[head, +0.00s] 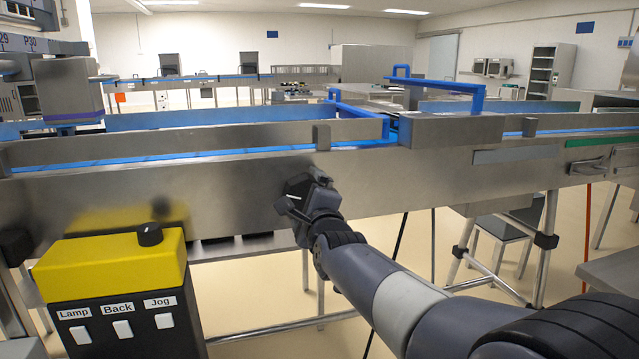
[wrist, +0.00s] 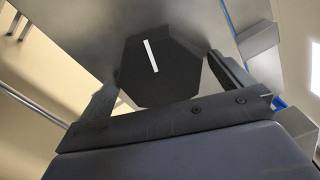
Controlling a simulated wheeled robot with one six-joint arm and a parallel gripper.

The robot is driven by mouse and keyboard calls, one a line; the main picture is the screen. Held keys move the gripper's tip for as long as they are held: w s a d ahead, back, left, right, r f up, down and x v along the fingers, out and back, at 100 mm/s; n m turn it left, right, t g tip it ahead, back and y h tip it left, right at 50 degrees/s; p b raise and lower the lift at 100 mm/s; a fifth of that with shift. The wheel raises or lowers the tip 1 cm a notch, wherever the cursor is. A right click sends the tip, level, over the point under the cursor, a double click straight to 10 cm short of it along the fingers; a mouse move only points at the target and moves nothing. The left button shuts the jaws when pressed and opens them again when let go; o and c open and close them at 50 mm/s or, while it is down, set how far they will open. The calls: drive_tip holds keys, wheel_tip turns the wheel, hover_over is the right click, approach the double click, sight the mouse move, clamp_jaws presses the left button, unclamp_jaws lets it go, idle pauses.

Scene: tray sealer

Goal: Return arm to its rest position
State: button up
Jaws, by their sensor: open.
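My arm reaches from the lower right in the head view to the steel side panel (head: 400,190) of the conveyor. My gripper (head: 297,190) is at the front of this panel. The knob has a white line, tilted slightly off upright in the picture. It sits against a steel face. I cannot tell whether the fingers touch it. In the head view the knob is mostly hidden by my gripper.
A control box with a yellow top (head: 110,265), a black knob (head: 149,234) and switches marked Lamp, Back and Jog stands at the lower left. A blue guard frame (head: 440,84) rises above the conveyor. Open floor and a stool (head: 500,235) lie below at the right.

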drive_tip(key=p+v, duration=0.2)
drive_tip(key=v, duration=0.9)
drive_tip(key=w+a+n+p, duration=0.3)
drive_tip(key=w+n+p, duration=0.7)
drive_tip(key=n+p, duration=1)
drive_tip(key=p, duration=0.3)
drive_tip(key=shift+w, duration=0.25)
idle(0.4)
drive_tip(key=shift+n, duration=0.3)
